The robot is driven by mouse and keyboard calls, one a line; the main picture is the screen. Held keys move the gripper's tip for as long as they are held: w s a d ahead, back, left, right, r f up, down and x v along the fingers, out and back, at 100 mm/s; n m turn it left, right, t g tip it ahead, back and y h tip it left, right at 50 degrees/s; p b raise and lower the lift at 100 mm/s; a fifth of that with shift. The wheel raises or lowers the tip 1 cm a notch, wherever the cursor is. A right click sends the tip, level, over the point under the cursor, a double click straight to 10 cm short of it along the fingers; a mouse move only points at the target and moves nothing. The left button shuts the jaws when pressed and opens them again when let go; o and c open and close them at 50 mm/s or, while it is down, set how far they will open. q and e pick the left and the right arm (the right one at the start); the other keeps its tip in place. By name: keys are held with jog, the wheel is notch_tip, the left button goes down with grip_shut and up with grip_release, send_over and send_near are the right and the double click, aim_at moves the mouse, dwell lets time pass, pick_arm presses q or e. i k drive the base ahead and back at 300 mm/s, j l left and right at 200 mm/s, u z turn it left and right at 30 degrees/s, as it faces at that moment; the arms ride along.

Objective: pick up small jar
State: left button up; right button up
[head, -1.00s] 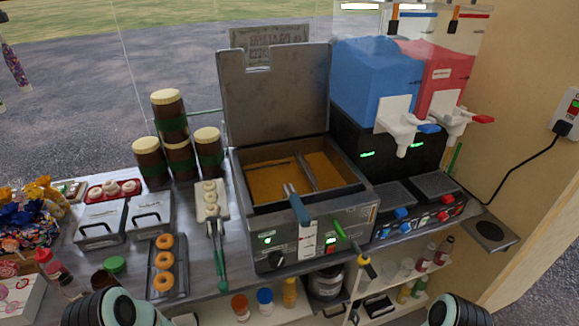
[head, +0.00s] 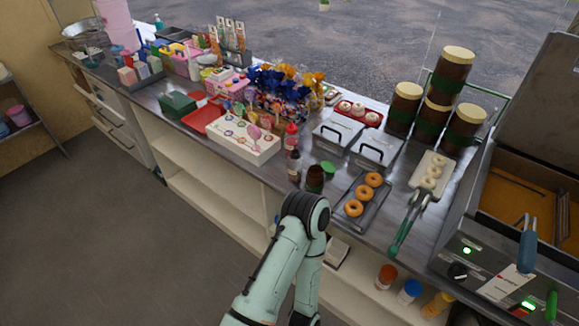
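A small dark brown jar (head: 315,179) stands near the counter's front edge, just above the bend of my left arm. A green lid (head: 328,166) lies next to it. Small jars with orange (head: 386,275), blue (head: 409,291) and yellow (head: 438,304) tops stand on the shelf below the counter. Large brown jars with cream lids (head: 437,112) are stacked at the back right. I cannot tell which jar the task means. My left arm's links rise from the bottom middle, but its gripper does not show. My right gripper is out of view.
A doughnut tray (head: 348,222), tongs (head: 407,228), small bottles (head: 293,165) and a white lollipop stand (head: 257,148) crowd the counter around the brown jar. The fryer (head: 468,226) is at the right. Open floor (head: 95,235) lies at the left.

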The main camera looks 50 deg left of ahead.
aim_at(315, 176)
jog(key=u, duration=1.75)
jog(key=i+j+z, duration=0.15)
jog(key=k+l, duration=0.05)
